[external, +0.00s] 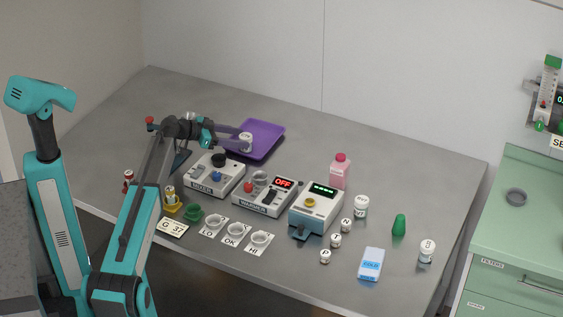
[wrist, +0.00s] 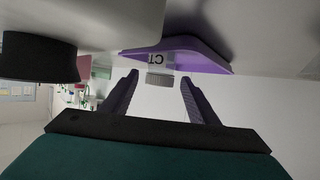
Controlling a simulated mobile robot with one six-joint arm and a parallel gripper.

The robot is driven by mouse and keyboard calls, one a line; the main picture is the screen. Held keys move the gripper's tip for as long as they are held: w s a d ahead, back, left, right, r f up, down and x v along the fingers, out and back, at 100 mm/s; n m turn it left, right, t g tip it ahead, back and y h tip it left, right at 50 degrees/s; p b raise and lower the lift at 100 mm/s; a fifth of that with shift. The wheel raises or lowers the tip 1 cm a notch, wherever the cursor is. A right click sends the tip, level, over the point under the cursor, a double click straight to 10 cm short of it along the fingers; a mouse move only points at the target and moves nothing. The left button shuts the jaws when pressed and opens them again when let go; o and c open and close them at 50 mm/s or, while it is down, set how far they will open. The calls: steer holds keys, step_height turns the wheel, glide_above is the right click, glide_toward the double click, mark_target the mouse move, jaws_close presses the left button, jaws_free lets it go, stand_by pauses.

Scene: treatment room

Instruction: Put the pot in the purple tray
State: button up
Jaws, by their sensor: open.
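The pot (external: 245,141) is small and white and stands in the left part of the purple tray (external: 267,151) in the external view. In the wrist view, which is upside down, the pot (wrist: 158,61) shows a "CT" label and a grey lid, with the purple tray (wrist: 205,60) around its base. My gripper (external: 236,139) is at the tray's left side, its fingers pointing towards the pot. In the wrist view the fingers are spread, with the pot in line between their tips and clear space on both sides. Whether the fingertips overlap the pot in depth is unclear.
A mixer (external: 214,176), a warmer (external: 263,197) and a blue-white device (external: 316,209) stand in front of the tray. A pink bottle (external: 340,172) and several small white pots are farther right. The table behind and right of the tray is clear.

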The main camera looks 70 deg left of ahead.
steer(key=shift+v, duration=2.1)
steer(key=shift+w+b, duration=0.1)
steer(key=shift+b, duration=0.2)
